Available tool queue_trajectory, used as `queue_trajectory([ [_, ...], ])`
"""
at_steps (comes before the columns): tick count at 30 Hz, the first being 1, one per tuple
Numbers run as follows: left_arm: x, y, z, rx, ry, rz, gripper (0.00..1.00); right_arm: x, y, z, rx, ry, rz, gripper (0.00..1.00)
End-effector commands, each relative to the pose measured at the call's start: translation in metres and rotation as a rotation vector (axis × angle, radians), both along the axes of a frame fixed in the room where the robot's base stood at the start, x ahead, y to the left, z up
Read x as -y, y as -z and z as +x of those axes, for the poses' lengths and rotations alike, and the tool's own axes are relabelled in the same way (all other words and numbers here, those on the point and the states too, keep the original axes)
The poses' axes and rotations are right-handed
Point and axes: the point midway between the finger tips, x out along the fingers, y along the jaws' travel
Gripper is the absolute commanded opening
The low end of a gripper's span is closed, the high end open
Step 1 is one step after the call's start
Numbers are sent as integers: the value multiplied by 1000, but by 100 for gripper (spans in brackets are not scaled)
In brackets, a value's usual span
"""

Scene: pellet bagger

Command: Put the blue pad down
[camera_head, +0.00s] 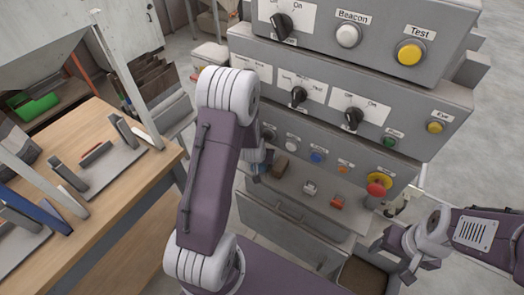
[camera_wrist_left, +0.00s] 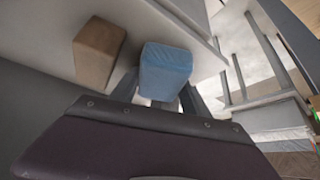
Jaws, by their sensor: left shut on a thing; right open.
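The blue pad (camera_wrist_left: 166,70) is a small soft-looking block in the left wrist view. My left gripper (camera_wrist_left: 160,100) is shut on it, with a dark finger on either side. The pad is close to a pale grey ledge beside a brown block (camera_wrist_left: 99,52); I cannot tell whether it touches the ledge. In the head view my left arm hides most of the left gripper and the pad, while the brown block (camera_head: 280,166) shows just right of the gripper. My right gripper (camera_head: 390,262) is open and empty at the lower right, apart from the panel.
The stepped control panel (camera_head: 440,98) rises behind, with knobs and buttons. A wooden bench (camera_head: 120,200) with metal racks stands at the left. A brown-filled bin (camera_head: 362,274) is below.

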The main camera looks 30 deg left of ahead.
Motion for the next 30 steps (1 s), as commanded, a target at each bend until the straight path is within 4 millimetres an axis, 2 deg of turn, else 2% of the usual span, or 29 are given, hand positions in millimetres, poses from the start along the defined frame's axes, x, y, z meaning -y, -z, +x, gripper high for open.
queue_trajectory([
  [1,-2,1,5,14,-3,5,9,0,1,-1,1,0,0,63],
  [9,-2,7,5,12,-1,4,9,0,6,-1,0,1,0,63],
  [10,-2,5,5,12,-1,4,62,0,5,-1,0,1,0,63],
  [12,-2,5,5,11,-1,4,76,0,4,-1,1,0,0,63],
  [23,-2,3,4,11,-1,4,76,0,2,-1,1,0,0,63],
  [30,-4,-15,10,11,1,3,76,0,-15,-1,1,0,0,63],
])
